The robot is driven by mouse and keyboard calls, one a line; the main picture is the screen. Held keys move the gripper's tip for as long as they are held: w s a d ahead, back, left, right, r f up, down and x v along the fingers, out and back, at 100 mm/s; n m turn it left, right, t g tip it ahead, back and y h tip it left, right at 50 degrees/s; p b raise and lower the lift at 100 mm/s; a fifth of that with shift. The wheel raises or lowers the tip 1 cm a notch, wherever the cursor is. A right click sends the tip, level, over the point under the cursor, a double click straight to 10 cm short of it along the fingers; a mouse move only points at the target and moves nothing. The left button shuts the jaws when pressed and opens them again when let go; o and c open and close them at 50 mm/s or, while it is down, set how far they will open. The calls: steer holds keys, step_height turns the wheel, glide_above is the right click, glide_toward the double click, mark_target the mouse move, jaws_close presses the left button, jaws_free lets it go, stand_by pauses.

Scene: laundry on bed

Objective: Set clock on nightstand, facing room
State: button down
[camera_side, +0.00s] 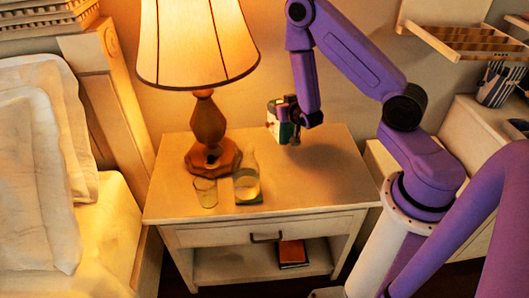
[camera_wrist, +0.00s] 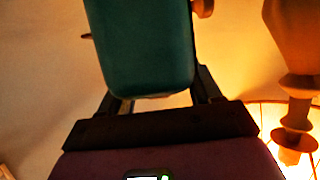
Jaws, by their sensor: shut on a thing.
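The clock (camera_side: 285,131) is a small block with a pale face and green side in the side view. In the wrist view its teal body (camera_wrist: 140,45) fills the space between the fingers. My gripper (camera_side: 293,138) is shut on it, with one dark finger on each side in the wrist view (camera_wrist: 153,98). The clock is over the back part of the nightstand (camera_side: 310,185), right of the lamp. The pale side points left in the side view. I cannot tell whether the clock touches the top.
A lit lamp (camera_side: 207,130) stands at the back left of the nightstand. A small glass (camera_side: 206,192) and a glass carafe (camera_side: 246,185) stand in front of it. The right half of the top is clear. A bed (camera_side: 100,225) is at left, a wall shelf (camera_side: 465,42) at upper right.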

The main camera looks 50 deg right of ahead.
steer(key=n+y, duration=0.1)
steer(key=a+n+t+y, duration=0.1)
steer(key=n+y, duration=0.1)
steer(key=shift+w+a+t+y, duration=0.2)
steer(key=shift+a+t+y, duration=0.1)
steer(key=shift+a, duration=0.05)
steer(key=shift+s+a+r+n+y, duration=0.15)
steer(key=shift+a+n+y, duration=0.2)
steer(key=shift+n+y, duration=0.25)
steer(key=shift+s+a+r+n+y, duration=0.15)
steer(key=shift+a+n+y, duration=0.2)
steer(key=shift+n+y, duration=0.25)
steer(key=s+a+r+n+g+y, duration=0.3)
steer(key=s+a+n+y, duration=0.3)
steer(key=s+n+y, duration=0.3)
steer(key=w+d+f+y, duration=0.1)
steer(key=w+d+f, duration=0.1)
steer(key=w+f, duration=1.1)
steer(key=shift+g, duration=0.4)
steer(key=shift+d, duration=0.1)
steer(key=shift+c, duration=1)
jaws_free()
steer(key=shift+f, duration=0.1)
